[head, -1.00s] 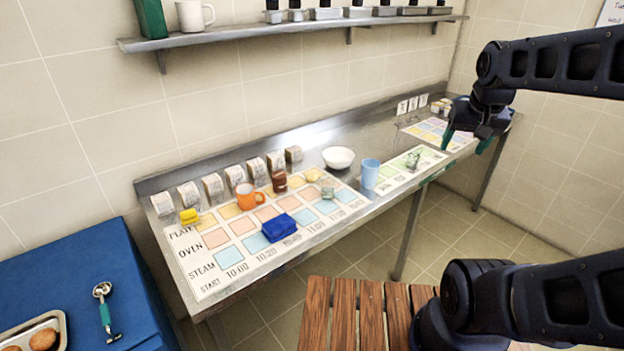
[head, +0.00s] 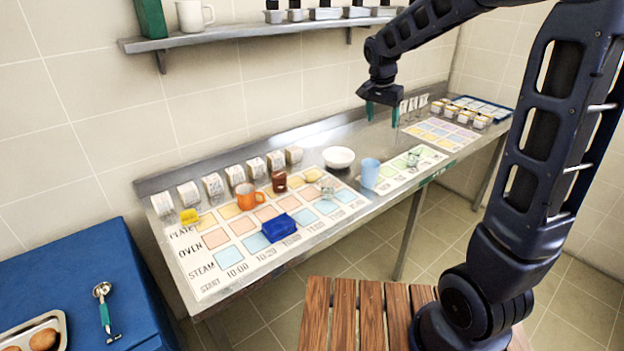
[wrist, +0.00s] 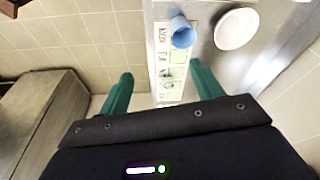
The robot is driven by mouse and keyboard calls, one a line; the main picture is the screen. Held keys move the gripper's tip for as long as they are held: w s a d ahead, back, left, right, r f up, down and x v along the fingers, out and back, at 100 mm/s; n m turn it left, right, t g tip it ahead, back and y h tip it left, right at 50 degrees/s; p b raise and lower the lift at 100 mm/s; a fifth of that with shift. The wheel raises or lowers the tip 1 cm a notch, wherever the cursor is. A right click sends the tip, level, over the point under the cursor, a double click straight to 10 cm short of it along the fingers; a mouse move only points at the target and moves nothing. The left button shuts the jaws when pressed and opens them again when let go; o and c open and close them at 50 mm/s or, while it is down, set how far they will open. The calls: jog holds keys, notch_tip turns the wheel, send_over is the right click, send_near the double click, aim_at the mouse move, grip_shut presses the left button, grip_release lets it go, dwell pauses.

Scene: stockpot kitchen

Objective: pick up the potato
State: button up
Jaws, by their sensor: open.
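No thing in view is clearly a potato. Brown rounded items (head: 44,340) lie on a metal tray (head: 62,318) at the lower left of the head view; I cannot tell whether they are potatoes or buns. My gripper (head: 382,113) is open and empty, its green fingers pointing down above the back of the steel bench, far from that tray. In the wrist view the open fingers (wrist: 160,73) show with nothing between them close by; the bench lies below.
The bench holds a time chart (head: 215,287) with an orange mug (head: 248,197), blue block (head: 279,228) and brown jar (head: 279,181). A white bowl (head: 338,157) and blue cup (head: 369,173) stand nearby. A shelf (head: 290,35) runs above. A wooden slatted stool (head: 345,315) is in front.

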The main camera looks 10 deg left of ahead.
jog(key=w+a+f+m+h, duration=0.1)
jog(key=w+a+f, duration=0.35)
jog(key=a, duration=0.35)
jog(key=w+a+f+m+h, duration=0.1)
jog(key=w+a+f+m, duration=0.15)
jog(key=a+f, duration=0.35)
jog(key=m, duration=0.1)
send_near(310, 175)
jog(key=shift+h, duration=0.3)
jog(key=f, duration=0.2)
jog(key=w+f, duration=0.1)
jog(key=f, duration=0.1)
jog(key=shift+d+f, duration=0.15)
jog(key=shift+f, duration=0.2)
jog(key=shift+d+x, duration=0.2)
jog(key=shift+x, duration=1.1)
jog(key=shift+d+x, duration=0.2)
jog(key=shift+x, duration=1.1)
jog(key=shift+r, duration=0.2)
jog(key=shift+c, duration=0.3)
jog(key=c, duration=1)
